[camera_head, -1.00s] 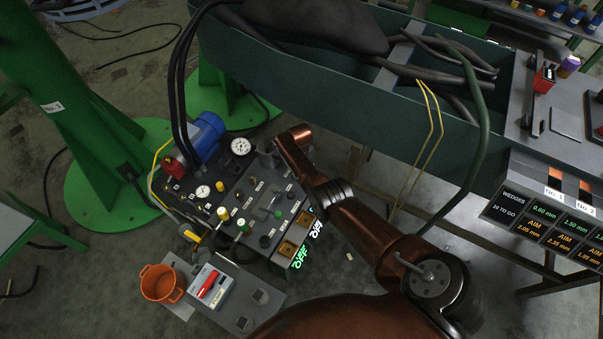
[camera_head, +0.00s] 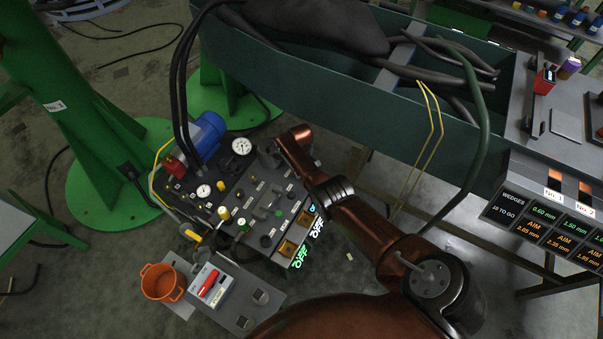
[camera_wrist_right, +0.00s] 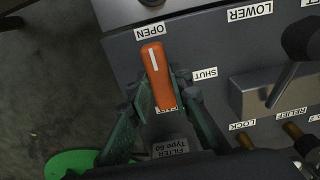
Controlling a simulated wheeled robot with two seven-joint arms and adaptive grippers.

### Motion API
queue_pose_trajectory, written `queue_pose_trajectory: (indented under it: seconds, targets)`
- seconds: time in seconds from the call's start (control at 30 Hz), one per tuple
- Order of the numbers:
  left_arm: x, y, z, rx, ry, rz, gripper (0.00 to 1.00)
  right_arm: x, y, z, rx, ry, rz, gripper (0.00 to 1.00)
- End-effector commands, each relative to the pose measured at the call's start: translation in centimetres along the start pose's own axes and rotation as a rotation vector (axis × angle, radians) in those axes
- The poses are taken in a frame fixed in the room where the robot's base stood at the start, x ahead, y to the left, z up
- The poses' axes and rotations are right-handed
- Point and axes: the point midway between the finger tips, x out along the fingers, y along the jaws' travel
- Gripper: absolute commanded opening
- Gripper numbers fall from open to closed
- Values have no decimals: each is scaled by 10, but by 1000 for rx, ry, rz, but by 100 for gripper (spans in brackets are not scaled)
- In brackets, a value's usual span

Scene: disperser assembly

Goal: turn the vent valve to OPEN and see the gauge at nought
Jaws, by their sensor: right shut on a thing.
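The vent valve (camera_wrist_right: 157,75) is an orange handle with a white line, in the right wrist view. Its marked end points up toward the OPEN label (camera_wrist_right: 149,32); the SHUT label (camera_wrist_right: 204,74) is to its right. My right gripper (camera_wrist_right: 164,97) is shut on the handle, one dark green finger on each side. In the head view my right arm reaches to the panel's far right corner, and the handle is hard to make out. A large white gauge (camera_head: 242,146) stands at the panel's back; its needle is too small to read. My left gripper is not in view.
The control panel (camera_head: 250,190) carries several knobs, a smaller gauge (camera_head: 203,191) and a blue motor (camera_head: 208,137). A lever block (camera_wrist_right: 265,90) stands right of the valve. An orange bucket (camera_head: 161,283) is near the front. A green trough (camera_head: 330,75) runs behind my right arm.

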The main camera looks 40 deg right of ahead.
Motion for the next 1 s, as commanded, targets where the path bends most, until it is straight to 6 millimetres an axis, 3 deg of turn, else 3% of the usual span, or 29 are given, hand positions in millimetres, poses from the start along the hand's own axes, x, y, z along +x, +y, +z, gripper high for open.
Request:
queue_pose_trajectory:
  seconds: [0.07, 0.1, 0.33, 0.7, 1.0]
  targets:
    - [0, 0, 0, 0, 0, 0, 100, 0, 0, 0, -3, 0, 0, 0]
    - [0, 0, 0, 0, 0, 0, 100, 0, 0, 0, -3, 0, 0, 21]
    - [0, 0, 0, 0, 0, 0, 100, 0, 0, 0, -1, 0, 0, 36]
    - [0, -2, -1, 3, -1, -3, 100, -3, 0, -1, -1, 1, 0, 36]
    - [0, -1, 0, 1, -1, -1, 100, -29, 0, -1, 0, 3, 1, 36]
